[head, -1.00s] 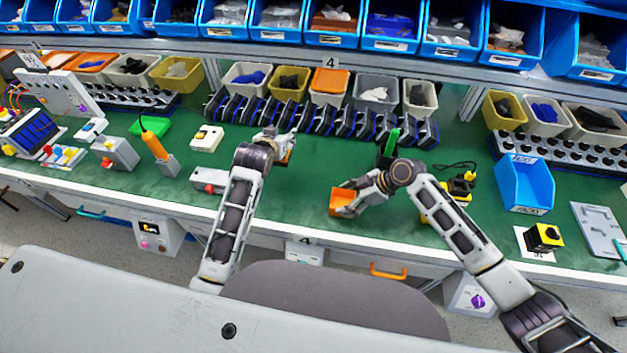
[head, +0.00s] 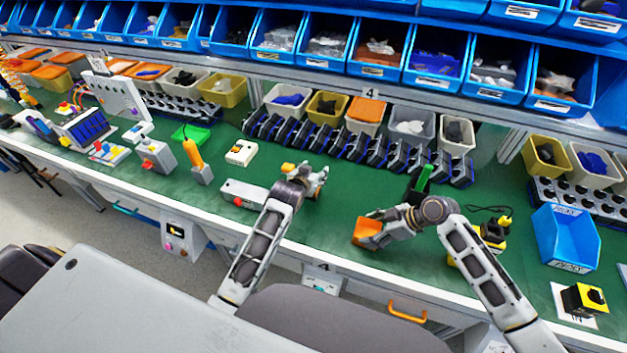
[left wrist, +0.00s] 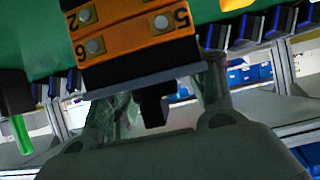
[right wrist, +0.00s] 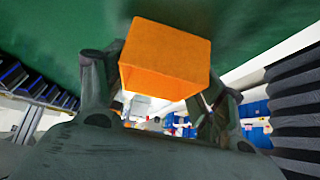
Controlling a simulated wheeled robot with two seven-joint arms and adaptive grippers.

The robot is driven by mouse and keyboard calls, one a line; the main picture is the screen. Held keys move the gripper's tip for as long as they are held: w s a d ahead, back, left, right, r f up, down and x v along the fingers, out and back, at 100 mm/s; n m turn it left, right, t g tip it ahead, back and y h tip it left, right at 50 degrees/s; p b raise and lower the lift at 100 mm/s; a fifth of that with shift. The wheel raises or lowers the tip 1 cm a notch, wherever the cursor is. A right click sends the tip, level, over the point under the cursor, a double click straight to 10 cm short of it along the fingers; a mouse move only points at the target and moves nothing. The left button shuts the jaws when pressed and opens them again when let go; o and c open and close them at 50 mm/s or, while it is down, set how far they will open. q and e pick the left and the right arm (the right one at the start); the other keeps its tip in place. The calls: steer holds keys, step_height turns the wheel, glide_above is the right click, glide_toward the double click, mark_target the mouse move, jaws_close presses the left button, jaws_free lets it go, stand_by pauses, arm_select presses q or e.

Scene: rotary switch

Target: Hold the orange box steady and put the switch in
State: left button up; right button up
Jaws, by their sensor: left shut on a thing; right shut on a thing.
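The switch (left wrist: 135,38) is an orange and black block with numbered screw terminals and a black stub. My left gripper (head: 318,178) is shut on it, and the left wrist view shows the switch between the fingers. In the head view it is only a small orange patch (head: 288,168) beside the gripper. The orange box (right wrist: 165,60) is a plain open block held between the fingers of my right gripper (head: 378,226). The box also shows in the head view (head: 366,232), low over the green table near its front edge. Switch and box are apart.
A white device with a red end (head: 243,193) lies left of my left gripper. A black holder with a green part (head: 422,182) stands behind my right gripper. A blue bin (head: 566,237) is at the right. Green table between the grippers is clear.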

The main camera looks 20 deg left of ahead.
arm_select(q)
steer(key=shift+f, duration=1.85)
steer(key=shift+f, duration=0.1)
steer(key=o, duration=1.2)
steer(key=shift+o, duration=0.2)
steer(key=shift+s, duration=0.1)
steer(key=v, duration=1.2)
steer(key=shift+o, duration=0.6)
